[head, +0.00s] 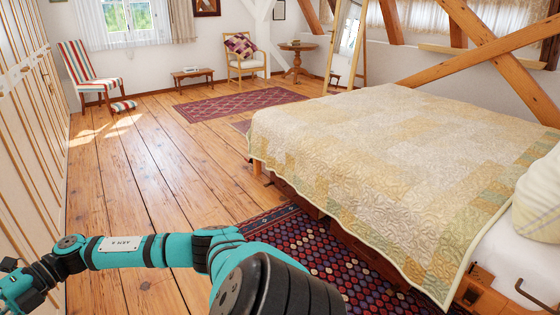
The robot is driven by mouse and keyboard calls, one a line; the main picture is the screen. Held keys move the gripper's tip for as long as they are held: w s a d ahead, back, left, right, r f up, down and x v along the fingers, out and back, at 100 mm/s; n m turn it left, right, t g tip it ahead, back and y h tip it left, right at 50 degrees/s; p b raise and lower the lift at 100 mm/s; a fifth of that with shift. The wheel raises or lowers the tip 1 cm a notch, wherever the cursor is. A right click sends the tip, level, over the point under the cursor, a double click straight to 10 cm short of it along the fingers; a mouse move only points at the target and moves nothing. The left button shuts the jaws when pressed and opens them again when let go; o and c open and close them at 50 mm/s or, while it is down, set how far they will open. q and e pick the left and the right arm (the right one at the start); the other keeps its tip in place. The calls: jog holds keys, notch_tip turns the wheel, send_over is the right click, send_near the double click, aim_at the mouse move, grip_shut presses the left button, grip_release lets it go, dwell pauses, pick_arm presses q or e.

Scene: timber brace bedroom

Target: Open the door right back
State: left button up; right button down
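Along the left edge of the head view runs a row of pale panelled doors (28,130) framed in light wood, with small dark fittings. They look shut and flush with each other; I cannot tell which one the task means. One of my arms, teal and black, crosses the bottom of the view. It reaches left towards the lower part of these doors, and its wrist end leaves the picture at the bottom left corner. No gripper fingers show, so whether anything is touched or held is hidden. My other arm does not show.
Bare plank floor (125,190) lies open beside the doors. A striped chair (88,70) stands at their far end. A bed with a patchwork quilt (390,165) fills the right, with a dark patterned rug (330,255) beside it. A red rug (240,104) lies farther back.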

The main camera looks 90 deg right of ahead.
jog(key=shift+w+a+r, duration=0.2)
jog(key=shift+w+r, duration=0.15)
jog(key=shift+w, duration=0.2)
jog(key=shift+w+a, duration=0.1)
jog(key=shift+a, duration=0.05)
